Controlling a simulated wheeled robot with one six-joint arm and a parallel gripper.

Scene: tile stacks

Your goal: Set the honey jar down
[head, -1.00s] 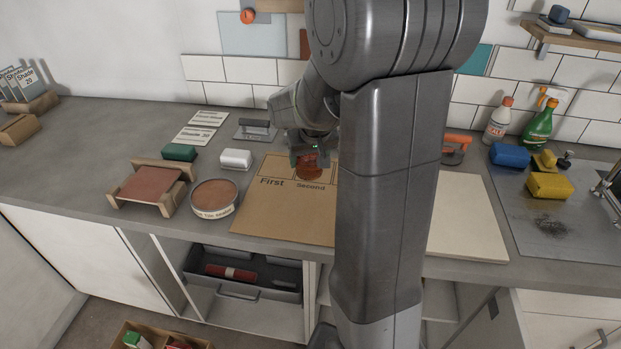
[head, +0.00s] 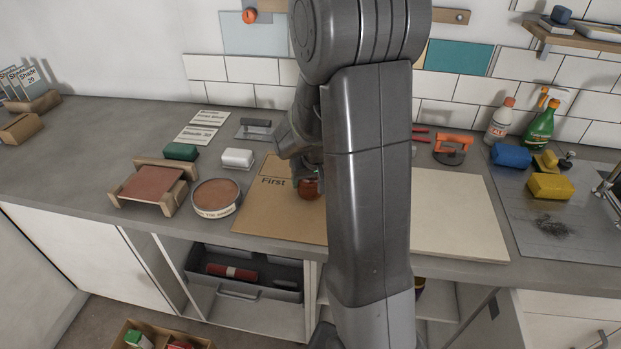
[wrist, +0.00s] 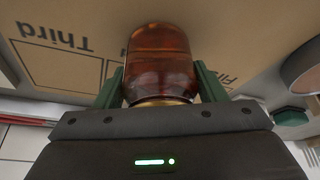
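The honey jar (wrist: 160,55), amber with a gold lid, sits between the two green fingers of my gripper (wrist: 160,80) in the wrist view. The fingers are shut on it. In the head view the jar (head: 308,189) shows partly beside my arm, over the brown board (head: 260,220). The board's "First" label shows to its left, and "Third" and a printed box show in the wrist view. I cannot tell whether the jar touches the board. My arm hides the board's right part and most of the gripper.
A round tin (head: 216,197) and a wooden rack with a reddish tile (head: 153,188) stand left of the board. A white block (head: 238,158) and a trowel (head: 257,128) lie behind. A pale board (head: 458,215) lies clear on the right.

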